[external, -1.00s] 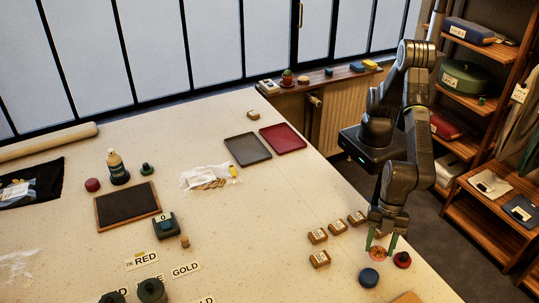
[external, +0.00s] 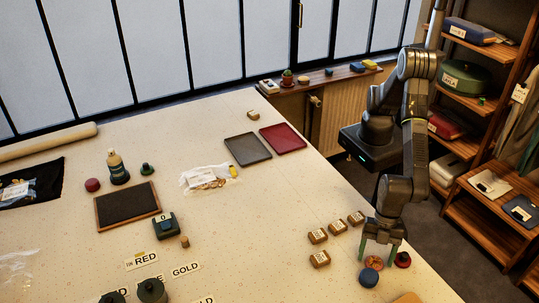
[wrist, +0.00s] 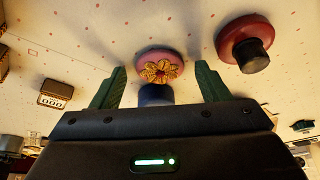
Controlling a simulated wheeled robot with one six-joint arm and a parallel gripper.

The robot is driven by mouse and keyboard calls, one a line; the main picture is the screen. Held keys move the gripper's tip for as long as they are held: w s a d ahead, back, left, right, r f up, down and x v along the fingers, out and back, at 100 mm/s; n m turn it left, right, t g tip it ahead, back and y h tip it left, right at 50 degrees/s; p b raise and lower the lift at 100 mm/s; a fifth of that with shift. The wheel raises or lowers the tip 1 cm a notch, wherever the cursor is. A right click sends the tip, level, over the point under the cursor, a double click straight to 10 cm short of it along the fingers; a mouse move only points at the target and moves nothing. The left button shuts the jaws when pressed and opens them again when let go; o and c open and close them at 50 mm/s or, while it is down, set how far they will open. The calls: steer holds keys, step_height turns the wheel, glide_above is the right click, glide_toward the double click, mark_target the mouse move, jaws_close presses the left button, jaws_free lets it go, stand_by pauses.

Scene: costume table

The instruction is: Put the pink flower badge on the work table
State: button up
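The pink flower badge (wrist: 173,58) is a round pink disc with a yellow flower, seen in the wrist view between and just beyond my fingertips. In the external view the badge (external: 374,262) shows low between the fingers and appears to rest on the pale work table (external: 290,215). My gripper (external: 377,257) points down, its green fingers spread on either side of the badge. In the wrist view my gripper (wrist: 159,82) is open, with gaps between both fingers and the badge.
A blue round piece (external: 369,278) sits close in front of the badge, and a red one with a dark knob (external: 402,260) stands to its right. Several small brown labelled boxes (external: 318,236) are to the left. Grey (external: 247,149) and red trays (external: 283,138) lie farther back.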

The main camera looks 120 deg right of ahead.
steer(key=shift+r, duration=0.1)
steer(key=shift+r, duration=0.2)
steer(key=b+v, duration=0.2)
steer(key=v, duration=0.9)
steer(key=shift+d+r, duration=0.15)
steer(key=shift+r, duration=0.1)
steer(key=shift+s, duration=0.1)
